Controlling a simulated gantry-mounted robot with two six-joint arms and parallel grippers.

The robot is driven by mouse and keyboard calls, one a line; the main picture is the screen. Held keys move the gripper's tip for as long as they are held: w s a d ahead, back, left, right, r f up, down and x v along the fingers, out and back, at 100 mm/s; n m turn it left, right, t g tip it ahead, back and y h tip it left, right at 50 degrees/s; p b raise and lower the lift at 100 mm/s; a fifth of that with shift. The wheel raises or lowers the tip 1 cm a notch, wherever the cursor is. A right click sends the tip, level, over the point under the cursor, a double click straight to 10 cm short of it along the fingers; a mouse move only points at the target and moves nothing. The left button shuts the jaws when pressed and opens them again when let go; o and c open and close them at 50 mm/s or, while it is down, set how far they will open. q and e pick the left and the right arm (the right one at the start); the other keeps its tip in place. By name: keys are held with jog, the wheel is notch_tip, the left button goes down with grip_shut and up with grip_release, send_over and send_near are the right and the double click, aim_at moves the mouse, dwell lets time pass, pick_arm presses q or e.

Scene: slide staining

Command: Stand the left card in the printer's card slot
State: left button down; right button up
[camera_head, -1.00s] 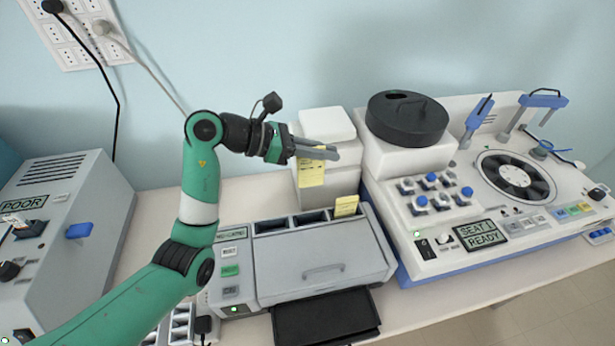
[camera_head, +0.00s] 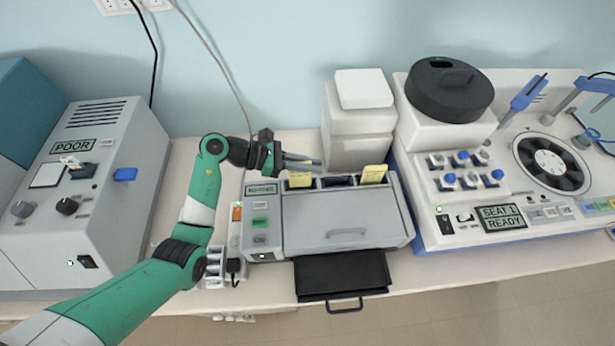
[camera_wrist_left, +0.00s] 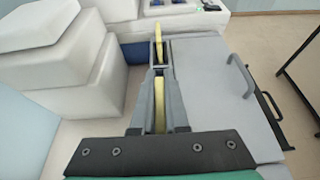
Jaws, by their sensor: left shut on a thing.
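My left gripper (camera_head: 320,162) is shut on a yellow card (camera_head: 300,180), which hangs upright below the fingers at the left one of the slots along the back of the grey printer (camera_head: 345,220). I cannot tell how far its lower edge is inside the slot. In the left wrist view the card (camera_wrist_left: 160,103) shows edge-on between the fingers (camera_wrist_left: 158,95). A second yellow card (camera_head: 373,174) stands in the right slot, and it also shows beyond the fingertips in the left wrist view (camera_wrist_left: 158,46). The middle slot (camera_head: 338,181) looks dark and empty. My right gripper is not in view.
A white stacked box (camera_head: 360,125) stands close behind the printer. The centrifuge-like machine (camera_head: 450,205) is to the right, the grey machine marked POOR (camera_head: 95,215) to the left. A black tray (camera_head: 340,275) juts out at the front.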

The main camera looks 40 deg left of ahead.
aim_at(311, 185)
pick_arm(q)
jog(key=shift+f+b, duration=0.35)
jog(key=shift+f, duration=1.6)
jog(key=shift+f, duration=0.15)
jog(key=c, duration=0.9)
grip_release()
jog(key=shift+r, duration=0.35)
jog(key=v, duration=1.2)
jog(key=shift+a+f, duration=0.15)
jog(key=shift+f, duration=0.05)
